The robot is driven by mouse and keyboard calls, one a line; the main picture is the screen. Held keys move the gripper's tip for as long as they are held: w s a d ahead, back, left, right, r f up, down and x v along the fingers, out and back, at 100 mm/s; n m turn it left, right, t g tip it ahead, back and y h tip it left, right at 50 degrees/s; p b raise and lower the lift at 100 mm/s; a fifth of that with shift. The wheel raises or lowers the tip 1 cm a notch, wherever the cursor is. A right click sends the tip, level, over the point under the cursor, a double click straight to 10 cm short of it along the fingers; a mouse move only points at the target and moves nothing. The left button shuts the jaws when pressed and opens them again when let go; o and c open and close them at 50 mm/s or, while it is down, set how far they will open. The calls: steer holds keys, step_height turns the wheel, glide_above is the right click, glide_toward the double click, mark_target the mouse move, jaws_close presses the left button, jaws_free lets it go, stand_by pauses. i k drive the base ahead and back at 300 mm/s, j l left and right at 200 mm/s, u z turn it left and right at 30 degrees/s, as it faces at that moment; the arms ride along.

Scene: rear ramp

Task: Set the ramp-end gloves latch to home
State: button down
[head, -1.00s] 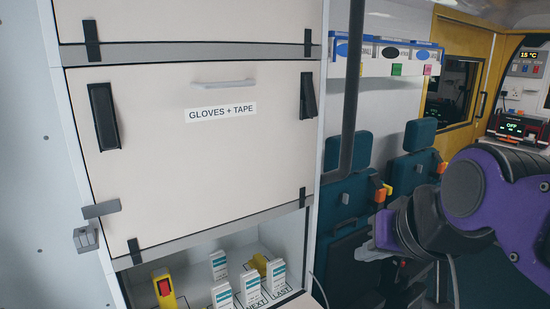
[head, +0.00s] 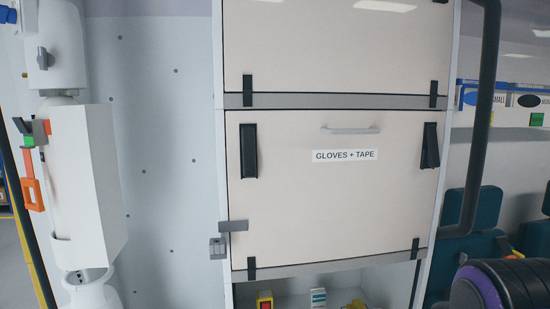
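The cabinet door labelled "GLOVES + TAPE" (head: 345,205) is closed, with a pale pull handle (head: 350,130) near its top. A black latch or strap (head: 249,150) hangs at its upper left, and another (head: 430,146) at its upper right; the right one looks slightly splayed. A grey bar (head: 233,226) lies horizontally across the door's lower left edge, with a small grey catch (head: 217,248) on the frame below it. The picture does not mark which end is the ramp end. My gripper is not in view; only a purple and black arm part shows at lower right.
A dark vertical pole (head: 482,120) and teal seats (head: 468,212) stand right. A white column fixture (head: 88,185) with an orange handle (head: 33,182) stands left.

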mark_target(249, 142)
steer(key=u, duration=0.85)
